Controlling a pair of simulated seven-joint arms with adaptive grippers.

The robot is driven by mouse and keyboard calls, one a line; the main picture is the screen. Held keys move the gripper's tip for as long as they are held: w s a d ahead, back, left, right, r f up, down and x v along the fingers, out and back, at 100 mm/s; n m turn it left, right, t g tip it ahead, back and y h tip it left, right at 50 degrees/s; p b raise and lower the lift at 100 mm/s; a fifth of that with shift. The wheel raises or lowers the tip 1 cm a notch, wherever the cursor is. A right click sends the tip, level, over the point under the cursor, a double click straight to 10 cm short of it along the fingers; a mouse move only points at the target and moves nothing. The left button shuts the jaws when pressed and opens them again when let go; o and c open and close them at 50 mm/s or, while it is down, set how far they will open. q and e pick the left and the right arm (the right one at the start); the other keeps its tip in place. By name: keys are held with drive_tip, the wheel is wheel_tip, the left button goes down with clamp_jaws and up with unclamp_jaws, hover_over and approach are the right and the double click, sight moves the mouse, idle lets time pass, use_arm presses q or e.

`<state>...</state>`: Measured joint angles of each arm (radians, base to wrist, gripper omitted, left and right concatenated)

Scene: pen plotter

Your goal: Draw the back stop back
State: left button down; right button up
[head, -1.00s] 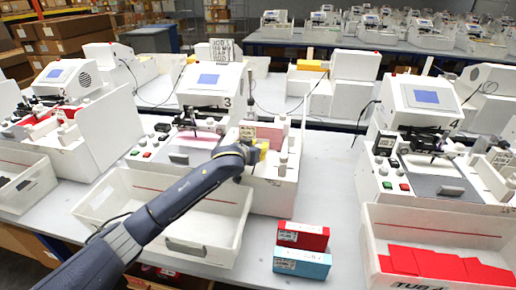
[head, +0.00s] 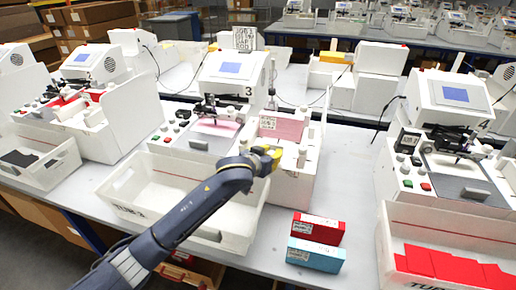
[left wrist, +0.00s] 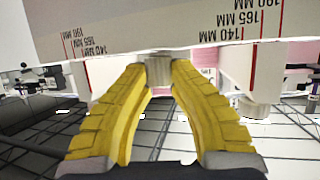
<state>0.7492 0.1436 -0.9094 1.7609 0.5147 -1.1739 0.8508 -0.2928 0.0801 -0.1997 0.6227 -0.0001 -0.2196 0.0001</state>
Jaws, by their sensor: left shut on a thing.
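My left gripper (head: 273,156) has yellow fingers and is at the feeder on the right side of the pen plotter marked 3 (head: 236,66). In the left wrist view its fingertips (left wrist: 160,66) are shut on a small pale grey knob (left wrist: 160,72), under a white wall with red lines and upside-down millimetre labels (left wrist: 240,25). I take the knob to be part of the back stop; the rest of the stop is hard to make out. A pink stack (head: 290,127) stands in the feeder just behind the gripper. My right gripper is not in view.
A white bin (head: 125,208) stands in front of plotter 3, under my left arm. A red box (head: 318,228) and a blue box (head: 316,254) lie on the table to the right. Another plotter (head: 447,105) and a bin with red pieces (head: 440,262) are further right.

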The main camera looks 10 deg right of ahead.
use_arm(q)
drive_tip(key=shift+s+f, duration=0.2)
drive_tip(key=shift+f, duration=0.05)
drive_tip(key=c, duration=1.5)
unclamp_jaws()
drive_tip(key=shift+d, duration=0.1)
drive_tip(key=o, duration=0.4)
drive_tip(key=shift+w+r, duration=0.1)
drive_tip(key=shift+c, duration=0.2)
drive_tip(key=v, duration=1.2)
drive_tip(key=shift+r, duration=0.1)
